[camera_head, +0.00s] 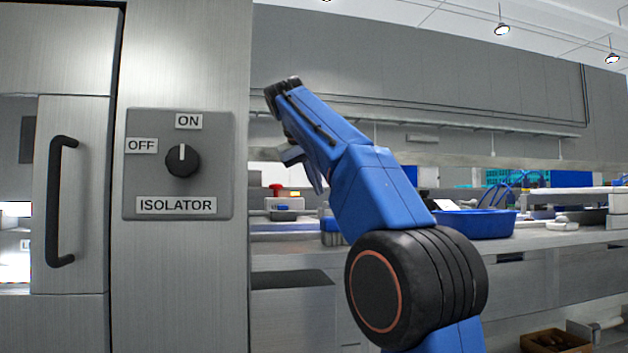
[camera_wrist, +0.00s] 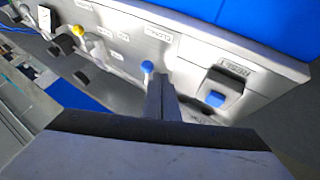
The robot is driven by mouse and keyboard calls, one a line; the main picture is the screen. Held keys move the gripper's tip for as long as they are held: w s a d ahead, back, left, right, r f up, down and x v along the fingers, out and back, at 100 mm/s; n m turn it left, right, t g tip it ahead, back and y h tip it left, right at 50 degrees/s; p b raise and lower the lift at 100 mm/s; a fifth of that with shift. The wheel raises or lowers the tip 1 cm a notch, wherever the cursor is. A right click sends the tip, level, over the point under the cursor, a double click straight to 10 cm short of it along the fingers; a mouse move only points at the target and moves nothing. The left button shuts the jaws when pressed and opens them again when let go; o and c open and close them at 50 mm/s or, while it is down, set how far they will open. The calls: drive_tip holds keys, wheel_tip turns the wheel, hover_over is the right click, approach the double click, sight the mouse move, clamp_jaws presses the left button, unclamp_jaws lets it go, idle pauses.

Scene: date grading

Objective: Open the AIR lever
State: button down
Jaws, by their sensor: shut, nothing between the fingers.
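In the wrist view, a pale control panel (camera_wrist: 195,55) runs across the top, with several labels and controls. My gripper (camera_wrist: 162,98) is shut and empty, its fingers pointing up the picture towards the panel. A blue knob (camera_wrist: 147,67) shows just beyond and left of the fingertips; I cannot tell whether they touch. A yellow knob (camera_wrist: 79,31) on a fitting is farther left. No label that I can read says AIR, so I cannot tell which control is that lever or how it is set. In the head view my arm hides part of the bench.
A blue RESET button (camera_wrist: 215,98) in a dark housing is right of my fingers. In the head view, an ISOLATOR switch (camera_head: 183,160) is on a grey cabinet at left, beside a door handle (camera_head: 60,200). A blue bin (camera_head: 475,223) stands on the bench at right.

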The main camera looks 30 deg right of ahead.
drive_tip(key=shift+x, duration=2.95)
drive_tip(key=shift+s+d, duration=0.1)
